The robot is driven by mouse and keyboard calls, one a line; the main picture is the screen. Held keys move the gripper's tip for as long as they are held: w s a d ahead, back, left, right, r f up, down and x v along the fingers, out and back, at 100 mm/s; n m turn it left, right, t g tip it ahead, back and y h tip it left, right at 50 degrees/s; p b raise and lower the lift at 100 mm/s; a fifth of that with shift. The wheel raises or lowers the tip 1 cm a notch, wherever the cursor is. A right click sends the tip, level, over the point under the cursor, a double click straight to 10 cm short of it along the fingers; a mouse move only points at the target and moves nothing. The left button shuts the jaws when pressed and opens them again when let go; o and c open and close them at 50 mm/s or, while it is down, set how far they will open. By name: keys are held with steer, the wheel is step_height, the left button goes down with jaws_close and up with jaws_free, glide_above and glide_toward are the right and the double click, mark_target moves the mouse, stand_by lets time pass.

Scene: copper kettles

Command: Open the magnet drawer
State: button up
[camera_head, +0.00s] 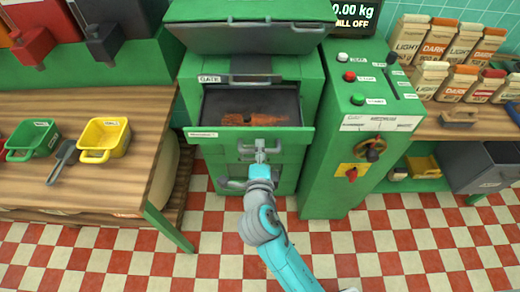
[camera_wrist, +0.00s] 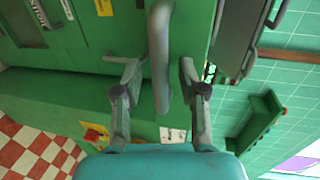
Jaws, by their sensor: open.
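The green cabinet (camera_head: 216,165) stands in the middle of the head view. Its drawer front (camera_head: 203,135), with a small label too small to read surely, sits out from the cabinet below a dark open tray (camera_head: 220,105). Rusty brown-orange matter (camera_head: 265,119) shows in that tray. My gripper (camera_head: 261,150) is at the middle of this front, over its handle. In the wrist view a grey bar handle (camera_wrist: 160,55) lies between the two open fingers of my gripper (camera_wrist: 157,78), with gaps on both sides. Whether a finger touches it, I cannot tell.
A dark hopper lid (camera_head: 245,38) tops the cabinet. A green control box (camera_head: 375,115) with buttons and a knob stands close on the right. A wooden bench (camera_head: 110,190) with a yellow bin (camera_head: 104,139) and a green bin (camera_head: 33,141) is on the left. The checkered floor (camera_head: 400,240) in front is clear.

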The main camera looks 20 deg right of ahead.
steer(key=v, duration=1.1)
steer(key=shift+f, duration=0.1)
steer(key=s+d+f+n+g+y, duration=0.1)
steer(key=s+d+f+n+y, duration=0.15)
steer(key=s+f+n, duration=0.35)
steer(key=s+d+f+n+y, duration=0.2)
steer(key=s+f+n+y, duration=0.15)
steer(key=s+n, duration=0.4)
steer(key=s+d+r+n, duration=0.2)
steer(key=s+r+n, duration=0.1)
steer(key=s, duration=0.4)
steer(key=s+d+r+n+t+h, duration=0.1)
steer(key=s+r+n, duration=0.2)
steer(key=s+n, duration=0.2)
steer(key=s, duration=0.3)
steer(key=shift+s+d, duration=0.2)
steer(key=shift+d, duration=0.15)
